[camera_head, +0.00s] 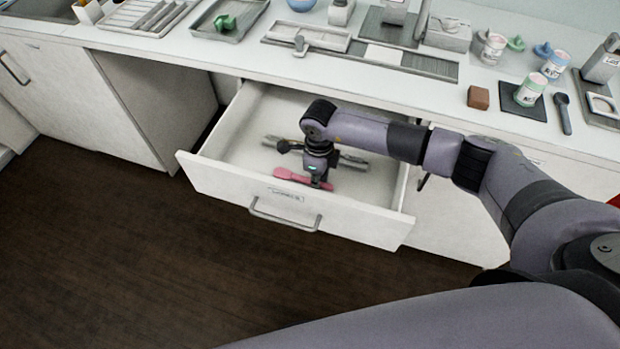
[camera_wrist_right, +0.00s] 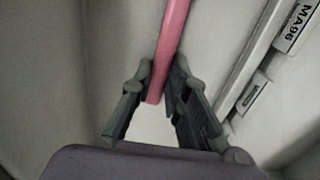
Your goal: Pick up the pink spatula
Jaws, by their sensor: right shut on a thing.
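The pink spatula (camera_head: 290,174) lies in the open white drawer (camera_head: 240,185), near its front wall, in the head view. My right gripper (camera_head: 318,182) reaches down into the drawer over the spatula's right part. In the right wrist view the pink handle (camera_wrist_right: 172,40) runs up from between the two fingers of my right gripper (camera_wrist_right: 163,95), which is shut on it. Whether the spatula is clear of the drawer bottom cannot be told. My left gripper is not in view.
Grey long utensils (camera_head: 350,160) lie behind the spatula in the drawer; one with labels (camera_wrist_right: 252,95) shows in the wrist view. The drawer's front has a handle (camera_head: 285,217). The counter (camera_head: 350,85) above holds trays, jars, a brown block (camera_head: 478,97) and a dark spoon (camera_head: 563,112).

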